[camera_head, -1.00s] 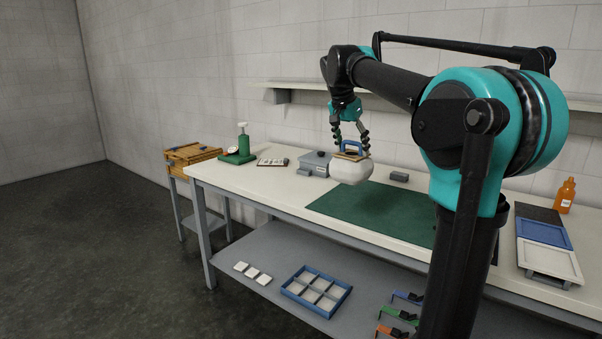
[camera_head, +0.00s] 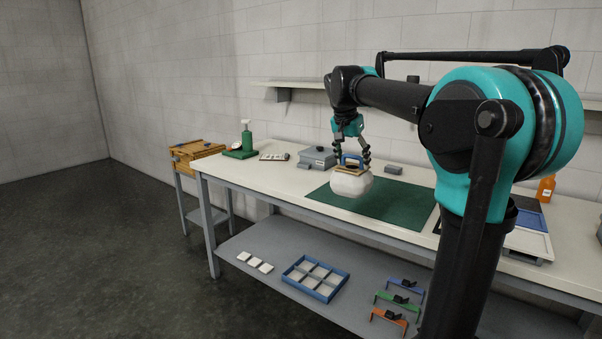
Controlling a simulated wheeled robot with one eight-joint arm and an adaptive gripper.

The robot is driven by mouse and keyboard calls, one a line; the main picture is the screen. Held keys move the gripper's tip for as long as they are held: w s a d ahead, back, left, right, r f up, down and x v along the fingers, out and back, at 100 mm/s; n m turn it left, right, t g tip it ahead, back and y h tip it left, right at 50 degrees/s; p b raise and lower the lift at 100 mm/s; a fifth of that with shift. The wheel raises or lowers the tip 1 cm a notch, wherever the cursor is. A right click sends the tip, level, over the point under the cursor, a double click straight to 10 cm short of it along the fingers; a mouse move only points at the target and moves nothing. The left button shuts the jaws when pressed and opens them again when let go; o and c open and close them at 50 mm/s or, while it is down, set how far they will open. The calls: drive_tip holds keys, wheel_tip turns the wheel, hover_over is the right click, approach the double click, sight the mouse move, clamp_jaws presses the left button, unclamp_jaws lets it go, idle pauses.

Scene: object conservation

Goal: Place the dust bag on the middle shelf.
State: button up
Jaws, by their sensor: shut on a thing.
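The dust bag (camera_head: 351,184) is a rounded white bag with a tan collar and a blue handle on top. My gripper (camera_head: 352,157) is shut on it at the handle, and the bag hangs upright below the fingers. The bag shows over the left part of the green mat (camera_head: 398,208) on the bench; I cannot tell if it touches the mat. A grey lower shelf (camera_head: 250,240) runs under the bench top, and a pale wall shelf (camera_head: 272,84) is above it. I cannot tell from this view which one is called the middle shelf.
The lower shelf holds white tiles (camera_head: 255,262), a blue divided tray (camera_head: 315,278) and coloured clamps (camera_head: 398,298). A wooden crate (camera_head: 196,150) stands left.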

drive_tip(key=d+f+n+y, duration=0.1)
drive_tip(key=f+n, duration=0.1)
drive_tip(key=f, duration=0.8)
drive_tip(key=s+d+f+n+y, duration=0.1)
drive_tip(key=f+n, duration=0.1)
drive_tip(key=f, duration=0.8)
drive_tip(key=d+f+n, duration=0.1)
drive_tip(key=f+n, duration=0.2)
drive_tip(key=f, duration=0.8)
drive_tip(key=shift+s+t+y, duration=0.2)
drive_tip(key=shift+t+y, duration=0.2)
drive_tip(key=shift+c, duration=0.2)
wheel_tip(320, 180, down, 13)
drive_tip(key=s, duration=0.3)
